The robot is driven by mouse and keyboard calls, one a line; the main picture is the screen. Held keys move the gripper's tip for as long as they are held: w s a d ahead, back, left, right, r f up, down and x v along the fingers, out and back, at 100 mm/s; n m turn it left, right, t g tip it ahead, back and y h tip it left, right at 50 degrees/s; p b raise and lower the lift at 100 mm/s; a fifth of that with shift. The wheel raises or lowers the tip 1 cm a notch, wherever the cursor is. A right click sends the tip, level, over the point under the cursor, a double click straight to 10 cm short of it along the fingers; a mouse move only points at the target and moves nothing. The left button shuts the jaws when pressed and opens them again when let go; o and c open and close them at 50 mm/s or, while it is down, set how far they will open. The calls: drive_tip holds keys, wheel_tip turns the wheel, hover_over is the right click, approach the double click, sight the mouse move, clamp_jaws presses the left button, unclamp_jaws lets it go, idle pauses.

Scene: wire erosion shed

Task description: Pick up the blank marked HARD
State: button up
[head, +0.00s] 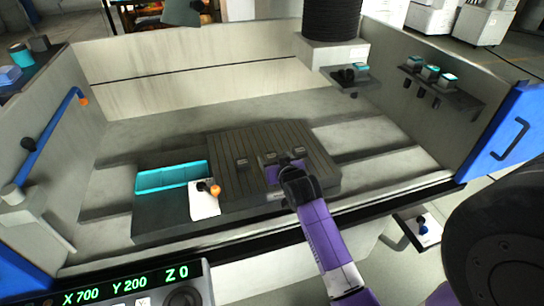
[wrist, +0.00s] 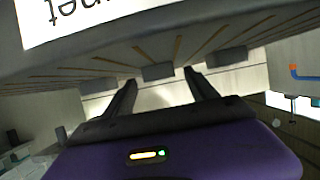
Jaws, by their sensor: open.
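Small dark grey blocks sit in a row on the grooved dark table in the head view: a left one (head: 242,163), a middle one (head: 268,157) and a right one (head: 299,152). I cannot read a HARD mark on any of them. My gripper (head: 284,167) is low over the table's front half, close to the middle and right blocks. In the wrist view, which looks upside down, my gripper (wrist: 159,80) is open and empty. One block (wrist: 158,71) lines up between its fingertips; others show on the left (wrist: 100,83) and right (wrist: 232,57).
The grooved table (head: 225,143) stands inside a pale walled tank. A cyan-lined tray (head: 172,177) and a white card (head: 204,206) with an orange-tipped knob are left of my gripper. Shelves with small blocks (head: 431,73) hang on the right wall. The tank floor behind is clear.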

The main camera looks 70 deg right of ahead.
drive_tip(key=shift+w+d+f, duration=0.25)
drive_tip(key=shift+w+d, duration=0.15)
drive_tip(key=shift+d, duration=0.05)
clamp_jaws()
drive_tip(key=shift+r, duration=0.1)
